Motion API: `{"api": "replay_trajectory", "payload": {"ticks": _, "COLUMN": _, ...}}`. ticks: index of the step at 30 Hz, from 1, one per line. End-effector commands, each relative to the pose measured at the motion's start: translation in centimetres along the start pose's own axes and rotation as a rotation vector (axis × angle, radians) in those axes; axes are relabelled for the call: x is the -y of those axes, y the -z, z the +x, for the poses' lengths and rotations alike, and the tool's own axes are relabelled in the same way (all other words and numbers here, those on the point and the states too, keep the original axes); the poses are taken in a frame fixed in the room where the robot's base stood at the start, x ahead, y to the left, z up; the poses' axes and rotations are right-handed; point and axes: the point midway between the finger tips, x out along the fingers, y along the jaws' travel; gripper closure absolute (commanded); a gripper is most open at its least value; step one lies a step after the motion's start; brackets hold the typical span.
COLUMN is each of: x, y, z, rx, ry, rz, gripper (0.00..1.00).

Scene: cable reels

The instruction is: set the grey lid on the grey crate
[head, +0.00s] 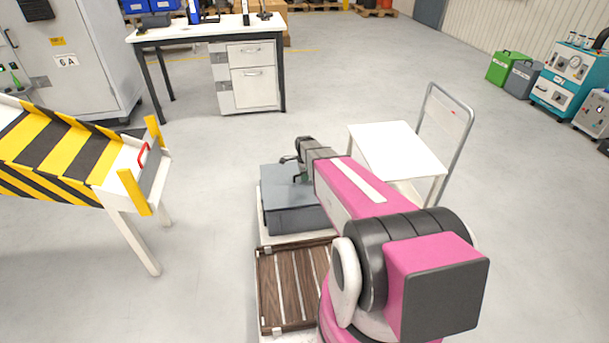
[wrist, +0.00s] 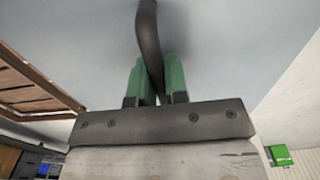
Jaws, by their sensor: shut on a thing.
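The grey lid (head: 283,178) is at the top of the grey crate (head: 297,220) in the head view, in front of my arm. It lies on or just over the crate; I cannot tell whether there is a gap. My gripper (wrist: 157,80) has its green fingers shut on the lid's dark handle (wrist: 149,30) in the wrist view. The lid's flat grey face (wrist: 230,50) fills much of that view. In the head view my gripper (head: 299,174) is partly hidden by my pink arm, which also covers the crate's right side.
A brown slatted wooden tray (head: 292,285) lies nearer than the crate. A white-topped trolley (head: 395,150) stands to the right. A yellow-and-black striped chute (head: 60,150) on white legs stands at left. A desk (head: 210,35) is farther back. Floor between is clear.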

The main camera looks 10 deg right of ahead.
Motion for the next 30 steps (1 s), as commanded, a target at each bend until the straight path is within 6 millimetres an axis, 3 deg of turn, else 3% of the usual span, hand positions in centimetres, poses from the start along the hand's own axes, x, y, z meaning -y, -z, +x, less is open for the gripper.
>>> {"api": "replay_trajectory", "payload": {"ticks": 30, "x": -0.01, "y": -0.04, "z": 0.93, "rx": 0.000, "ry": -0.001, "rz": 0.000, "gripper": 1.00}}
